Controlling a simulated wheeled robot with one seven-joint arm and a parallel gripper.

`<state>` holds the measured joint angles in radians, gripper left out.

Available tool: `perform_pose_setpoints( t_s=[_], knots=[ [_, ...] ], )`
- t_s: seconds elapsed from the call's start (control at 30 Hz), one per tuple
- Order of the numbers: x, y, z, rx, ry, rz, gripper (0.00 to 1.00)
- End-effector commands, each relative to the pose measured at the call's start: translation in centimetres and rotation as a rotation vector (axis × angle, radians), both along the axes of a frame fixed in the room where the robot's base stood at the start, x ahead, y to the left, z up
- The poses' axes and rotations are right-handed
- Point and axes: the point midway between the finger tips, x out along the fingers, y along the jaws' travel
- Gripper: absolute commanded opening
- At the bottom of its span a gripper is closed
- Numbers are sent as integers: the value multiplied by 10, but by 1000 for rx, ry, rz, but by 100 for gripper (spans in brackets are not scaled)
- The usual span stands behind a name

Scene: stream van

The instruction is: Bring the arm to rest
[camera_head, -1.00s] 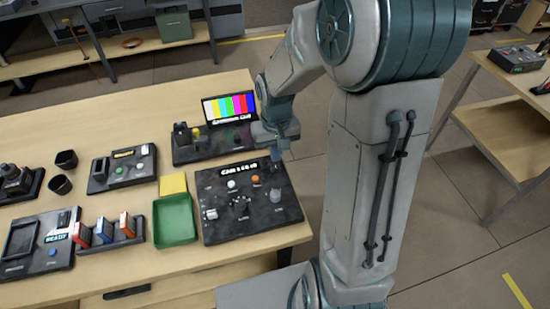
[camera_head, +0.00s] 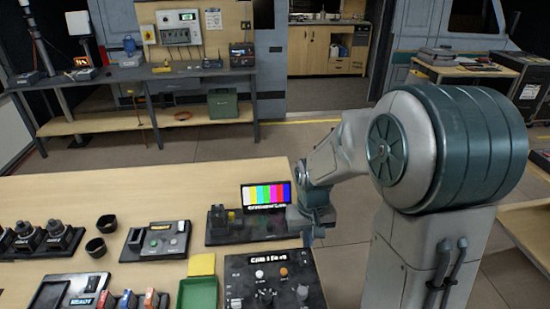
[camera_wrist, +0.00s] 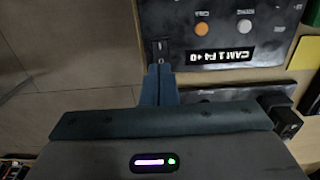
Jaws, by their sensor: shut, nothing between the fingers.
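My arm (camera_head: 340,150) reaches over the right end of the wooden table, bent at its large grey-and-teal joint. My gripper (camera_head: 312,238) points down beside the right end of the colour-bar monitor unit, above the back right corner of the camera control panel. In the wrist view the blue-grey fingers of my gripper (camera_wrist: 159,84) are together with nothing between them. They lie over the edge of the camera control panel (camera_wrist: 280,30), close to a small rocker switch (camera_wrist: 160,47). Whether the fingertips touch the panel cannot be told.
The colour-bar screen (camera_head: 266,194) stands left of my gripper. The green tray (camera_head: 198,293), yellow pad (camera_head: 202,264), button box (camera_head: 157,241) and black cups (camera_head: 107,223) are further left. A back bench (camera_head: 150,73) stands beyond open floor.

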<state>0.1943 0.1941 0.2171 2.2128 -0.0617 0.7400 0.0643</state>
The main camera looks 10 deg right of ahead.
Motion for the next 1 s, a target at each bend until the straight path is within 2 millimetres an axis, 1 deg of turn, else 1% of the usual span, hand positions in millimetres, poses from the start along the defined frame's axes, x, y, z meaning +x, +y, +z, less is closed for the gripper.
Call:
perform_pose_setpoints(
  t_s=[0.13, 0.27, 0.4, 0.5, 0.7, 0.9, 1.0],
  knots=[
    [-4, 0, 8, -6, -13, 1, 0],
    [-17, -1, 30, -21, -48, 3, 0],
    [-38, -1, 59, -37, -101, 4, 0],
    [-55, -1, 77, -42, -139, 3, 0],
    [-92, -1, 106, -38, -215, 3, 0],
    [-125, 0, 123, -19, -279, 4, 0],
    [-135, 0, 127, -11, -299, 5, 0]
  ],
)
